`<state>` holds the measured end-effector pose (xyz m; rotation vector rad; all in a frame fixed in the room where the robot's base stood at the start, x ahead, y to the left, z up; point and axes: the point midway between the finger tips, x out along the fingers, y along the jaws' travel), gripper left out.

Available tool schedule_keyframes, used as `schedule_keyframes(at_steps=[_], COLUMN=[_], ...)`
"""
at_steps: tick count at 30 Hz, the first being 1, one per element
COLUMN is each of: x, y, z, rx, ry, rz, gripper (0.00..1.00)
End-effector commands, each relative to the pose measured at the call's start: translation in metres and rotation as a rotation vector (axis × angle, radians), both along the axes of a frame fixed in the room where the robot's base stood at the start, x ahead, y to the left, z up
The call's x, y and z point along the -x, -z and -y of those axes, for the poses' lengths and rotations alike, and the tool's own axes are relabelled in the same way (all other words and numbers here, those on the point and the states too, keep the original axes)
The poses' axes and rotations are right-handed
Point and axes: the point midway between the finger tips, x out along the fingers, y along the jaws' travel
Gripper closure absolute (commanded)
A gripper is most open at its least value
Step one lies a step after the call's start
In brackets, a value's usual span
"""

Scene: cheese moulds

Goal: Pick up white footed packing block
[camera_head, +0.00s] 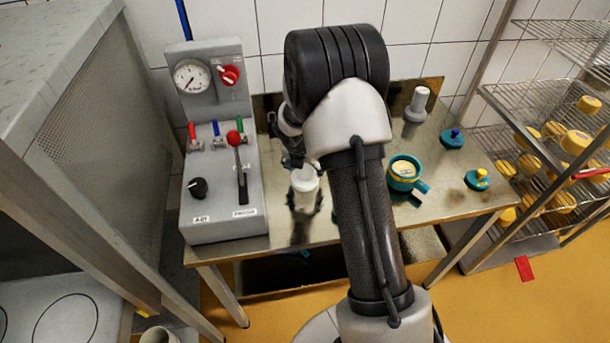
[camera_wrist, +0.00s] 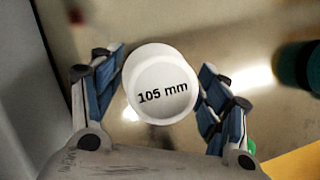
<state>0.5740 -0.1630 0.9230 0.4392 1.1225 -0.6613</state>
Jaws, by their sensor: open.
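A white packing block (camera_head: 304,190) stands upright near the front left of the steel table, left of my arm. My gripper (camera_wrist: 160,68) is open, with one blue-padded finger on each side of the block. I cannot tell whether either finger touches it. In the head view my gripper is mostly hidden behind my own arm, just above the block.
A grey control box (camera_head: 220,150) with gauge and levers stands left of the block. Right of my arm are a teal mould (camera_head: 404,174), two small teal pieces (camera_head: 452,138) (camera_head: 477,180) and a white piece on a grey base (camera_head: 418,104). A wire rack (camera_head: 540,160) holds several cheeses.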

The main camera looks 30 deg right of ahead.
Motion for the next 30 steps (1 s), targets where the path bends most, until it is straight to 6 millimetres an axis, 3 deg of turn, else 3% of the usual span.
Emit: schedule_keyframes(at_steps=[4,30], x=[-0.0004,-0.0002], y=[-0.0021,-0.0021], z=[0.0001,-0.0001], rx=[0.0,0.0], ry=[0.0,0.0], rz=[0.001,0.001], gripper=[0.31,0.89])
